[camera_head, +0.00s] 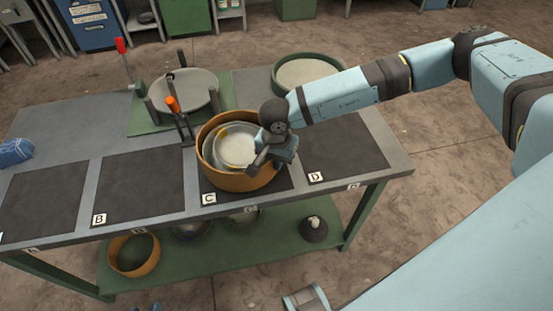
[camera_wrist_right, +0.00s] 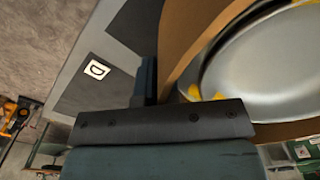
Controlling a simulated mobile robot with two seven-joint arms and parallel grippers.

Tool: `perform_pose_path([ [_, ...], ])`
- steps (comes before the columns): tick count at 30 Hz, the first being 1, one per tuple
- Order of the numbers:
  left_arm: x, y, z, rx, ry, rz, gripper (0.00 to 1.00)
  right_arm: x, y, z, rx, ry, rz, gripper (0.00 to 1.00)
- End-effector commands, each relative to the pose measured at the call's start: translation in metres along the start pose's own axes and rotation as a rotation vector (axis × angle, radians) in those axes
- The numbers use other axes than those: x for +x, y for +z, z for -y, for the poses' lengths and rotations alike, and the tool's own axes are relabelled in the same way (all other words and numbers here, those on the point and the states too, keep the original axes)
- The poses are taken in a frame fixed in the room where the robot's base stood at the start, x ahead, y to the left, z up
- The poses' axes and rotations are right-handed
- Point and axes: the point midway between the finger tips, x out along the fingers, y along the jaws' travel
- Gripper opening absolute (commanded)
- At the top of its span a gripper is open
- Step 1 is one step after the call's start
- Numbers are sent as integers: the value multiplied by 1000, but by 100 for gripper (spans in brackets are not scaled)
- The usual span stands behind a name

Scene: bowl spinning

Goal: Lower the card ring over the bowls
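The card ring (camera_head: 240,182) is a wide orange-brown band around the nested metal bowls (camera_head: 236,147) at mat C. Its lower edge looks at or close to the mat; I cannot tell whether it touches. The bowls have yellow marks at the rim. In the right wrist view the ring (camera_wrist_right: 188,55) curves beside the shiny bowl (camera_wrist_right: 262,62). My right gripper (camera_head: 268,156) is at the ring's right side, by its rim. One finger shows outside the wall in the wrist view; the other is hidden, so its grip is unclear. My left gripper is not in view.
Mat D (camera_head: 343,150) and mat B (camera_head: 140,187) are bare. Behind stand a green-based fixture (camera_head: 140,122) with upright handles and a round green-rimmed tray (camera_head: 300,74). A blue cloth-like item (camera_head: 15,152) lies far left. Another brown ring (camera_head: 134,262) is on the lower shelf.

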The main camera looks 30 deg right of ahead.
Motion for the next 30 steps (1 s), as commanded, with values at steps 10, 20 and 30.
perform_pose_path([
  [10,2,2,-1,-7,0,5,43,4,0,0,-1,1,1,0],
  [20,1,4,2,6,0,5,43,4,1,0,-1,1,1,33],
  [30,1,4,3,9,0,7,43,-14,0,0,0,-2,-1,33],
])
